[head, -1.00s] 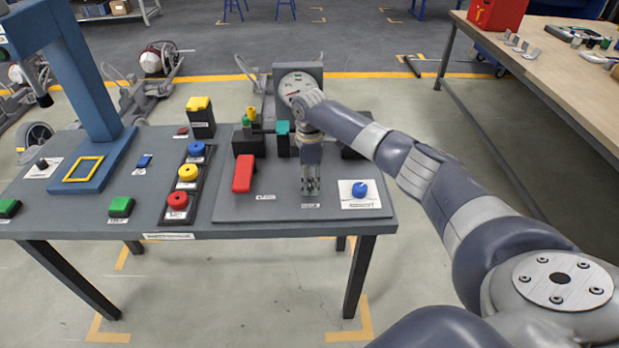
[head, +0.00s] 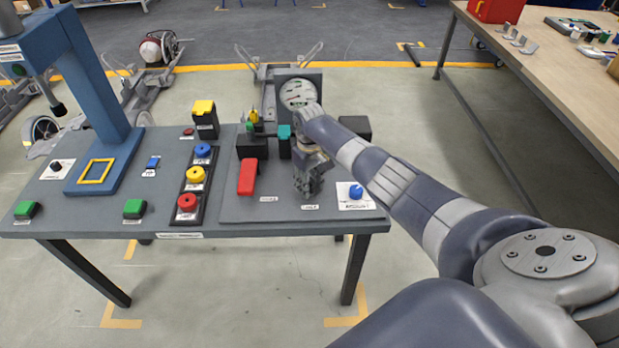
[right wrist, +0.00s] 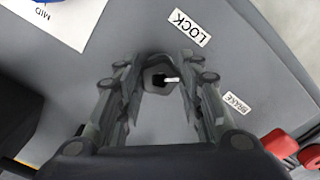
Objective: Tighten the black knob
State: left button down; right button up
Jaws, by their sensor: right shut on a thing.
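The black knob (right wrist: 158,79) with a white pointer mark shows in the right wrist view between the fingertips of my right gripper (right wrist: 161,92), close to the "LOCK" label (right wrist: 189,28). The right gripper is shut on the knob, with one finger on each side. In the head view my right gripper (head: 307,189) points down at the front of the raised grey panel (head: 240,209) and hides the knob there. My left gripper is not in view.
A red lever (head: 247,178) stands left of my right gripper, and a blue knob (head: 355,191) on a white plate is to its right. A gauge (head: 298,93) stands behind. Red, yellow and blue buttons and a blue stand (head: 95,130) are further left.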

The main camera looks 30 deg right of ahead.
jog(key=m+p, duration=0.1)
jog(key=m, duration=0.1)
jog(key=m+p, duration=0.1)
jog(key=m, duration=0.1)
jog(key=shift+r+m, duration=0.2)
jog(key=shift+m, duration=0.2)
jog(key=m+p, duration=0.1)
jog(key=m, duration=0.3)
jog(key=shift+w+m+p, duration=0.1)
jog(key=shift+m+p, duration=0.2)
jog(key=shift+p, duration=0.05)
jog(key=m+p, duration=0.1)
jog(key=m, duration=0.4)
jog(key=shift+w, duration=0.1)
jog(key=shift+w+d+m, duration=0.1)
jog(key=shift+m, duration=2)
jog(key=shift+r+m, duration=0.1)
jog(key=shift+m, duration=0.2)
jog(key=o, duration=0.9)
jog(key=shift+o, duration=0.8)
jog(key=shift+s, duration=0.2)
